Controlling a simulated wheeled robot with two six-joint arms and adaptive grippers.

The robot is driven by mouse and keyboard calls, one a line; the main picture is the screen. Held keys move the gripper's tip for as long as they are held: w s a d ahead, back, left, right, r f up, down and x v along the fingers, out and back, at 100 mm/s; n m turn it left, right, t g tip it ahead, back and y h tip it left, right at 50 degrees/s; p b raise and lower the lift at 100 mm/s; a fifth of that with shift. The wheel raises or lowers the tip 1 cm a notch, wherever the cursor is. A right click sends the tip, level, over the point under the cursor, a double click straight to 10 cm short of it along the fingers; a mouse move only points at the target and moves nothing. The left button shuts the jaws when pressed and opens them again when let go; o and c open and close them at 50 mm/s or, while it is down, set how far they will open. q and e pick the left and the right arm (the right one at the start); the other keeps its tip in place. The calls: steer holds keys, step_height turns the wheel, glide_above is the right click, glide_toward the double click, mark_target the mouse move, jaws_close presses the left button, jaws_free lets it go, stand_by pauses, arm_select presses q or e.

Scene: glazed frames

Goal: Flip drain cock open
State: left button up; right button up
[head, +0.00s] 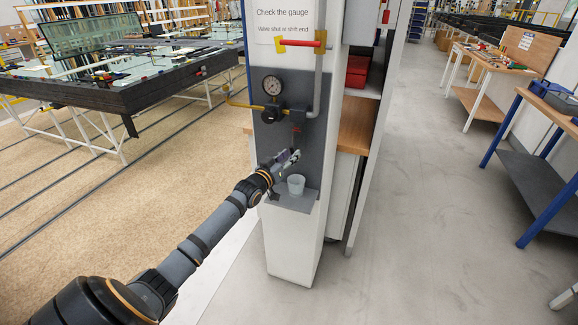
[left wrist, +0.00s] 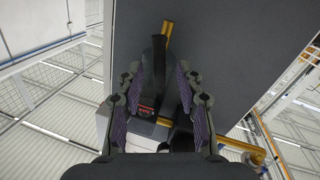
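The drain cock shows as a small reddish part (head: 296,131) below the dark regulator body (head: 298,114) on the grey wall panel; its fine shape is too small to tell. My left gripper (head: 291,157) is just below it, in front of the panel and above the white cup. In the left wrist view my left gripper (left wrist: 160,98) has its two purple-padded fingers apart. A dark narrow part (left wrist: 158,68) and a small red-marked part (left wrist: 146,110) show between the fingers; I cannot tell whether they touch. My right gripper is out of view.
A white cup (head: 296,184) stands on a small grey shelf (head: 293,202) below.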

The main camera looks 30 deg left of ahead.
arm_select(q)
steer(key=shift+r, duration=0.15)
steer(key=shift+c, duration=0.2)
jaws_close()
steer(key=m, duration=0.3)
steer(key=shift+w+d+g, duration=0.15)
steer(key=shift+d+g, duration=0.25)
steer(key=shift+o, duration=0.2)
jaws_free()
